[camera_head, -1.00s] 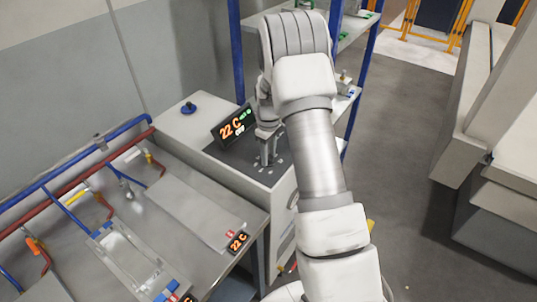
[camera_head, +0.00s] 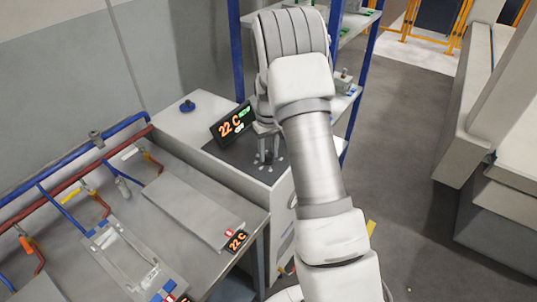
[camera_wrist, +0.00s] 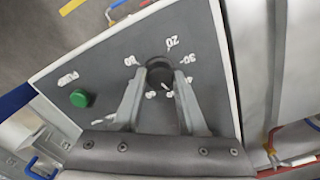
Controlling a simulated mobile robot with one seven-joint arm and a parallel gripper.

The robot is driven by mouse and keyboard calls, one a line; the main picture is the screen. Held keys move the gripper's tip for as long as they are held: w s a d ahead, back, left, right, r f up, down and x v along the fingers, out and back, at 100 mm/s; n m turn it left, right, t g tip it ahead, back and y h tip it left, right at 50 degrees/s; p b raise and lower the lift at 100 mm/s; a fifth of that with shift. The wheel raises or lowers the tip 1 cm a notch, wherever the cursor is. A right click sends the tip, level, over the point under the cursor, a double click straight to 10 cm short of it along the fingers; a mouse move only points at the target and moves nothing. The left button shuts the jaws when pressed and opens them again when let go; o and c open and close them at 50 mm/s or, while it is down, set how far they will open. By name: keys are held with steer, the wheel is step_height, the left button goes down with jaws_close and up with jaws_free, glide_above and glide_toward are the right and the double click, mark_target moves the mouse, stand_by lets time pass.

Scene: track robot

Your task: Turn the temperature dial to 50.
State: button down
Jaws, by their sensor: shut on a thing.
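The temperature dial (camera_wrist: 159,71) is a dark round knob on a grey panel, ringed by white numbers; 20 and 30 are readable beside it in the wrist view. My gripper (camera_wrist: 158,78) is shut on the dial, one finger on each side. In the head view my gripper (camera_head: 268,156) reaches down to the panel and hides the dial. The display (camera_head: 233,123) behind it reads 22 C in orange, with smaller text too small to read surely.
A green button (camera_wrist: 79,98) sits on the same panel, left of the dial in the wrist view. A blue knob (camera_head: 187,106) stands on the cabinet top behind. A metal bench (camera_head: 190,260) with red and blue pipes lies at left. A blue-framed shelf (camera_head: 352,100) stands behind my arm.

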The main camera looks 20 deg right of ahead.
mark_target(269, 154)
steer(key=shift+m, duration=1.3)
steer(key=shift+m+b, duration=0.3)
steer(key=shift+c, duration=2.3)
jaws_free()
steer(key=shift+r, duration=0.1)
step_height(269, 154, up, 17)
steer(key=shift+r, duration=0.15)
